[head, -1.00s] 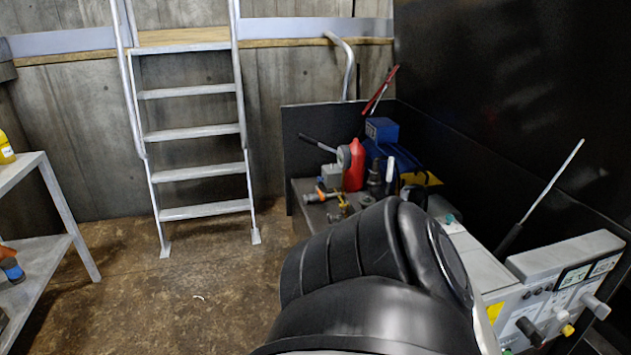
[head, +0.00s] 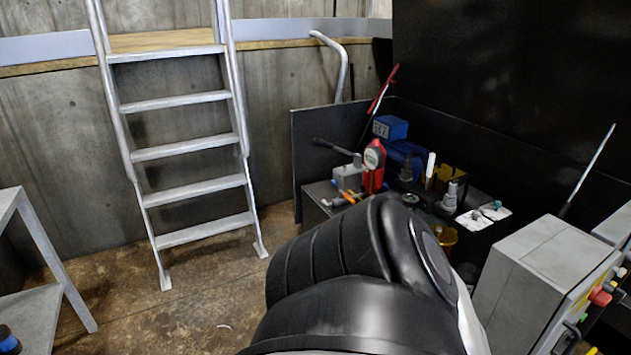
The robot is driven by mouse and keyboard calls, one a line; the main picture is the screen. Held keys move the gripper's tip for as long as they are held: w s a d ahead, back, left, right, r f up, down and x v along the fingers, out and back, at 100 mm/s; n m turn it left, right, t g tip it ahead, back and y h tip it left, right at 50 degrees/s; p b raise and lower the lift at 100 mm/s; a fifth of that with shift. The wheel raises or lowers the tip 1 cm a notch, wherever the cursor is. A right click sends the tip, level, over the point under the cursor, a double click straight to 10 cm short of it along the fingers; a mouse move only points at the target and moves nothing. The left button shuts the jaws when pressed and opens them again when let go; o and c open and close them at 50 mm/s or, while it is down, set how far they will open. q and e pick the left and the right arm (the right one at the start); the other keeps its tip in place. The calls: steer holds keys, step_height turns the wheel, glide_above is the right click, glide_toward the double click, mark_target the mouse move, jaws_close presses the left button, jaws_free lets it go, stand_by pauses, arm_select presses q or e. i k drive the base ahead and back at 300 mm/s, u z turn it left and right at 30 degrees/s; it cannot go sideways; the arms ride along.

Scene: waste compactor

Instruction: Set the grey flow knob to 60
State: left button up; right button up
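The grey flow knob cannot be made out. A grey control box (head: 535,272) stands at the lower right, its control face seen edge-on. A red button (head: 600,297) and a black handle (head: 569,338) stick out from that face. Part of another grey housing (head: 613,226) shows behind it, cut off by the right edge. No scale or number is readable on either. Neither gripper is in view. A large black arm link of mine fills the bottom middle and hides what lies behind it.
A dark bench (head: 318,197) behind my arm holds a red gauge (head: 374,166), a blue tool case (head: 390,128) and several tools. A metal ladder (head: 188,150) leans at the left. A grey shelf (head: 52,250) stands at the far left. Open floor (head: 120,265) lies between.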

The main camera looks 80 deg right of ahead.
mark_target(476, 214)
steer(key=z, duration=2.6)
